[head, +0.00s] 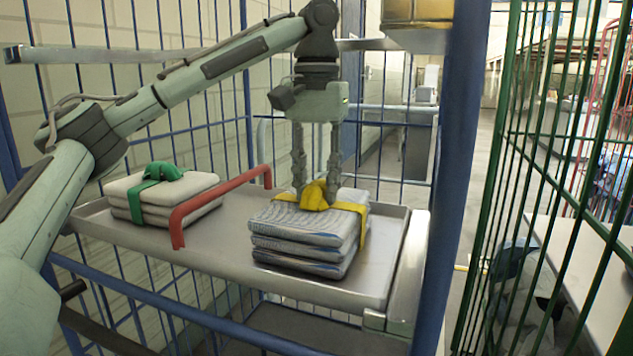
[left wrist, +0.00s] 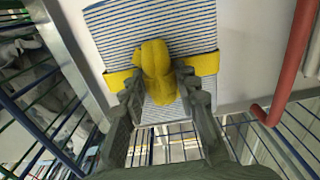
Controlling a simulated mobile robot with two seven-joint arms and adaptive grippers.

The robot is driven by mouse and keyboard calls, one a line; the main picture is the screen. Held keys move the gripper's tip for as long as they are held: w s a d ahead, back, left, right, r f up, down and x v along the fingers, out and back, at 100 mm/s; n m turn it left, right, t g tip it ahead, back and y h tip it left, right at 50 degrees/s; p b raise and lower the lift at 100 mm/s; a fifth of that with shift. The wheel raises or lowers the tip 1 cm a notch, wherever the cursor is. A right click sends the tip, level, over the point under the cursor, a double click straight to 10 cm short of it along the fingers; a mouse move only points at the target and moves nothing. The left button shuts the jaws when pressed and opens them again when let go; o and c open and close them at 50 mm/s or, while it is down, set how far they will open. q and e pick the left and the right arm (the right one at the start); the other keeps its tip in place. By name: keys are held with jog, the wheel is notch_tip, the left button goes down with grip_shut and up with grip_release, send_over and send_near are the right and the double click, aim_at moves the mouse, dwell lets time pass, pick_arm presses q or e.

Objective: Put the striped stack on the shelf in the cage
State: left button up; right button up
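The striped stack (head: 308,234), grey-blue and white layers bound with a yellow strap, rests on a grey metal shelf (head: 386,262) inside the blue cage (head: 457,180). A yellow knot (head: 314,196) sits on its top. My left gripper (head: 316,190) points down over the stack, its fingers on either side of the knot. The fingers stand well apart and look open; any contact with the knot is unclear. In the left wrist view, the knot (left wrist: 156,70) shows between the fingertips of my left gripper (left wrist: 160,80), with the striped top (left wrist: 130,35) beyond. My right gripper is out of view.
A white stack with a green strap (head: 160,192) lies at the shelf's left. A red bar (head: 215,200) stands between the two stacks and is close to the striped one. A green cage (head: 540,170) stands at the right. A narrow open passage lies between the cages.

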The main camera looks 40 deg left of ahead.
pick_arm(q)
jog(key=shift+o, duration=1.3)
jog(key=shift+r, duration=0.1)
notch_tip(320, 180, up, 12)
